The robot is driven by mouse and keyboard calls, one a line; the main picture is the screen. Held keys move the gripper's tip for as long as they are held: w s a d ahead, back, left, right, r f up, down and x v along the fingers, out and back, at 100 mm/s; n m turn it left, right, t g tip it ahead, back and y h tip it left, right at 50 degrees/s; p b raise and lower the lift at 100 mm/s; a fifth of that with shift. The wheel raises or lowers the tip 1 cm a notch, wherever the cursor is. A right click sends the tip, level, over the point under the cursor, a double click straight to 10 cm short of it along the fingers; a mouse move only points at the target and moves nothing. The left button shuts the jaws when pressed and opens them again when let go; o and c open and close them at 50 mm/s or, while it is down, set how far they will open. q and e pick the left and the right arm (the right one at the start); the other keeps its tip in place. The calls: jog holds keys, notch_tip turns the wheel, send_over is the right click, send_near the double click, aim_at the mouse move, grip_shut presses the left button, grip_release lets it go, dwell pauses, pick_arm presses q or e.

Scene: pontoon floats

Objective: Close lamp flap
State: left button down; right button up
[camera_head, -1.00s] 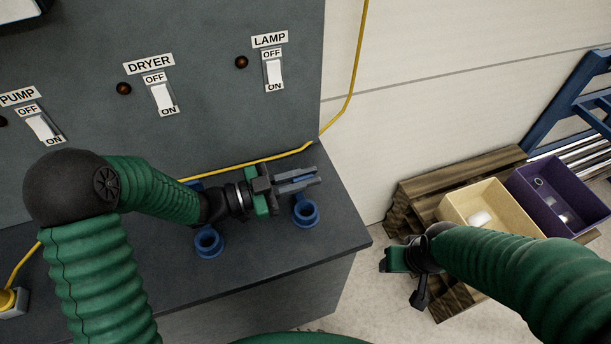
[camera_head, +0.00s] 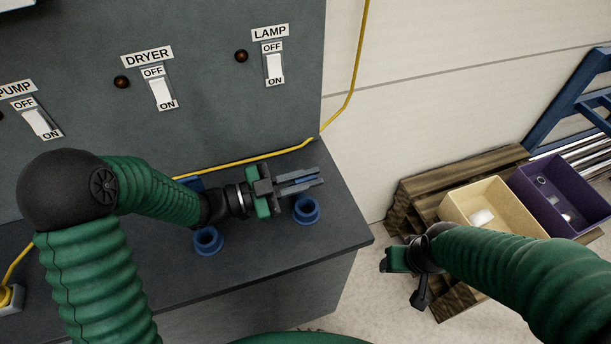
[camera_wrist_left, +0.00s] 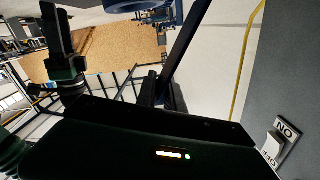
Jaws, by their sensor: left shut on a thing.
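The lamp switch (camera_head: 273,66) is on the grey panel under the LAMP label. Below it, a blue round socket (camera_head: 306,211) stands on the grey bench top, its ring facing up. My left gripper (camera_head: 308,180) is directly behind and over this socket, its grey fingers shut on a blue piece that shows between them, apparently the lamp flap (camera_head: 297,181). The fingers hide most of the flap and any hinge. In the left wrist view a blue part (camera_wrist_left: 150,5) shows at the top edge near the fingers. My right gripper (camera_head: 398,267) hangs right of the bench; its jaw gap is unclear.
A second blue socket (camera_head: 207,241) stands to the left, below my left wrist. A yellow cable (camera_head: 245,160) runs along the panel's base and up the wall. Cream (camera_head: 490,205) and purple (camera_head: 560,195) bins sit on wood at right. The bench's front right is clear.

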pick_arm(q)
jog(key=s+f+m+b, duration=0.1)
jog(key=m+b, duration=0.1)
jog(key=s+d+f+m+b, duration=0.1)
jog(key=f+m+b, duration=0.1)
jog(key=b, duration=0.1)
jog(key=shift+s+d+b, duration=0.15)
jog(key=shift+s+b, duration=0.2)
jog(key=shift+s, duration=0.05)
jog(key=shift+s+d+f+m+b, duration=0.15)
jog(key=shift+s+f+m+b, duration=0.25)
jog(key=shift+m+b, duration=0.5)
jog(key=c, duration=1.6)
grip_release()
jog(key=shift+c, duration=0.2)
jog(key=shift+o, duration=0.9)
jog(key=shift+w+d, duration=0.1)
jog(key=shift+d, duration=0.1)
